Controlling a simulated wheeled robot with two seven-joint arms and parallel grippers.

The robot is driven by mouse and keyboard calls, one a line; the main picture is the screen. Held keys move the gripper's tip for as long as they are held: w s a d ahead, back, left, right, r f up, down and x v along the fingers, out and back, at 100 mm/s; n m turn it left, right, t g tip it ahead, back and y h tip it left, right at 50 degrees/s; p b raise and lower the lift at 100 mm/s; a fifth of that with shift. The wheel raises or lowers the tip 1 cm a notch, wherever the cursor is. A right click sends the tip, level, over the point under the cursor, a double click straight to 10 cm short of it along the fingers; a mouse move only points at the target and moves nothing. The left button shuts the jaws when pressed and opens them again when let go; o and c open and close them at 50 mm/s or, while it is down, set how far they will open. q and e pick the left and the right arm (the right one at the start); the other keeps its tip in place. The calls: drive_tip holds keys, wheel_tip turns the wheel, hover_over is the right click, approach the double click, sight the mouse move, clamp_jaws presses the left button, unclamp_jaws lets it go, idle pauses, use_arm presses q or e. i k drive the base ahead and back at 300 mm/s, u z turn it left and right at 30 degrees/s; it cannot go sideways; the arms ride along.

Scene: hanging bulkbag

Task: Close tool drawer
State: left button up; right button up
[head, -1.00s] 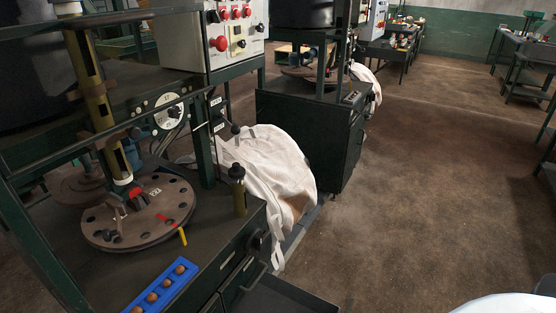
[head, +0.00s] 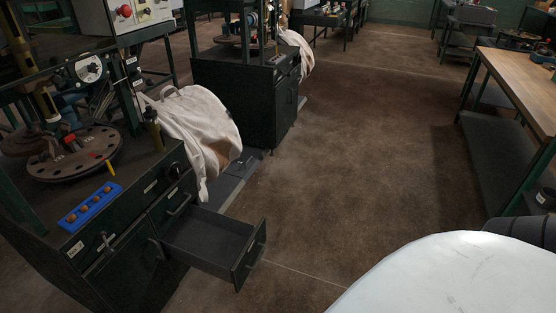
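The tool drawer (head: 212,241) is pulled out from the dark green machine cabinet (head: 118,268) at the lower left of the head view. Its inside looks empty and dark grey. Its front panel (head: 249,256) faces right and carries a handle. Neither of my grippers shows in the head view, so nothing of mine is seen touching the drawer.
A white bulk bag (head: 200,130) hangs beside the machine, behind the drawer. A blue tray (head: 90,206) with several brown round pieces lies on the cabinet top. A second machine (head: 235,100) stands behind. A wooden-topped table (head: 522,85) is at right. The brown floor between is clear.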

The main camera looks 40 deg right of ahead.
sight(226, 248)
drive_tip(key=z, duration=0.8)
drive_tip(key=i, duration=0.75)
drive_tip(key=z, duration=0.45)
drive_tip(key=k, duration=0.5)
drive_tip(key=u, duration=0.55)
drive_tip(key=i, duration=0.7)
drive_tip(key=z, duration=0.4)
